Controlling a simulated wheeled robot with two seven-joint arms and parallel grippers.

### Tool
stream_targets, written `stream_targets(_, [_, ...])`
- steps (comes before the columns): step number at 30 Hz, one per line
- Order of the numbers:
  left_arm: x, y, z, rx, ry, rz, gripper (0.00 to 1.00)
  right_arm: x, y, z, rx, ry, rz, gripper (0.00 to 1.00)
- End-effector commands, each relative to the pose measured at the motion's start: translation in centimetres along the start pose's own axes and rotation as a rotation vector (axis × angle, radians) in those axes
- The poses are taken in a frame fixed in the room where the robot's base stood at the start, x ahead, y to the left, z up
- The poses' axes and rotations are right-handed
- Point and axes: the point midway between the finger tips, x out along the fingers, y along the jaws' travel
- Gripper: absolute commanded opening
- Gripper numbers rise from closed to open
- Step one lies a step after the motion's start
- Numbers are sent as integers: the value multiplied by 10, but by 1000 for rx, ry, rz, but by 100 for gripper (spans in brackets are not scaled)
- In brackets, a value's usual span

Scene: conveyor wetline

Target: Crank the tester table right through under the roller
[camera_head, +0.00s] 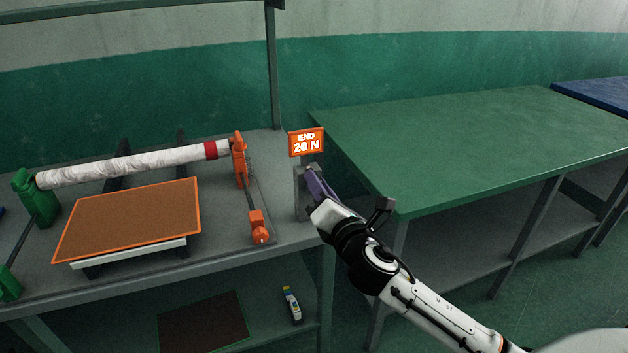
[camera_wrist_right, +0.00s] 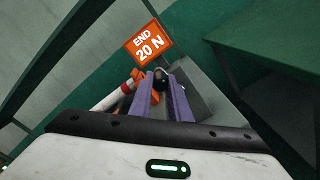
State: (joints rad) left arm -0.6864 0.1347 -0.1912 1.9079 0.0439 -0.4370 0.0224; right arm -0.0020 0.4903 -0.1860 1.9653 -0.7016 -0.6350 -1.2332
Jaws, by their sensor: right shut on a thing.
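The tester table (camera_head: 130,222), a brown plate with an orange rim, sits on the near side of the roller (camera_head: 120,166) on the grey bench. The roller is a white cylinder with a red band at its right end, between a green end stand (camera_head: 32,198) and an orange one (camera_head: 239,160). My right gripper (camera_head: 316,185) is at the grey box on the bench's right end, below the END 20 N sign (camera_head: 306,142). In the right wrist view its purple fingers (camera_wrist_right: 161,88) close around a dark knob (camera_wrist_right: 161,78), seemingly the crank handle; most of the crank is hidden. My left gripper is out of view.
An orange block (camera_head: 258,226) stands at the bench's front right. A green-topped table (camera_head: 470,140) stands to the right, bare, close to my right arm. The lower shelf holds a dark mat (camera_head: 203,322) and a small bottle-like item (camera_head: 291,304).

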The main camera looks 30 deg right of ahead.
Motion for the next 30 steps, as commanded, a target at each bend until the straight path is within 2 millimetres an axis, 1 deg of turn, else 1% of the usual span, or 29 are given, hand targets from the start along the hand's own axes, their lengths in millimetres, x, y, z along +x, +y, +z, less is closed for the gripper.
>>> stream_targets(3, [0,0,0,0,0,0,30,0,-3,5,-3,-3,0,0])
stream_targets(4, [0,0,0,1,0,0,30,0,-3,5,-1,-3,0,22])
stream_targets(6, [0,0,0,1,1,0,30,0,-3,4,-1,-2,0,33])
stream_targets(7, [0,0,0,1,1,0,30,0,-3,4,-1,-2,0,35])
stream_targets(14, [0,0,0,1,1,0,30,0,-3,4,-1,-1,0,35])
stream_targets(17, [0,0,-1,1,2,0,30,-3,-3,3,-1,0,-1,35])
stream_targets(30, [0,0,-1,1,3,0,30,-46,-4,3,-1,0,-2,35])
